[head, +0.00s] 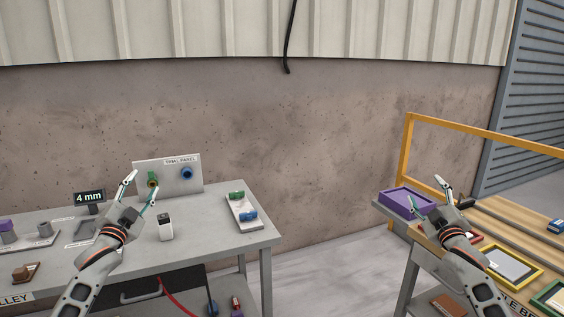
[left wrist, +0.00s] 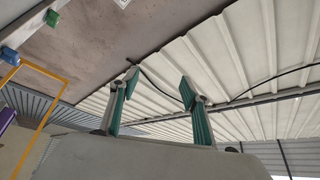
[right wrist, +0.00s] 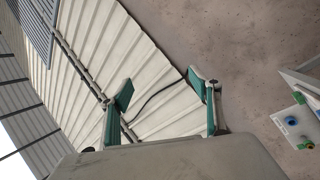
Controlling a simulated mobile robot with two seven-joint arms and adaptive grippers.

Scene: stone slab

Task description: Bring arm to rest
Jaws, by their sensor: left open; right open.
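My left gripper (head: 140,190) is open and empty, raised in front of the left grey table (head: 200,255) in the head view. Its spread fingers also show in the left wrist view (left wrist: 157,95), pointing up toward the wall cladding with nothing between them. My right gripper (head: 434,188) is open and empty, raised in front of the right bench beside the purple tray. Its fingers show in the right wrist view (right wrist: 165,98), also with nothing between them. Parts of both tables behind my arms are hidden.
On the left table stand a trial panel (head: 167,177) with green and blue fittings, a white block (head: 165,227), a small display (head: 90,198) and a white tray (head: 243,212). The right bench has a purple tray (head: 407,204) and a yellow rail (head: 407,140). A floor gap (head: 320,270) separates them.

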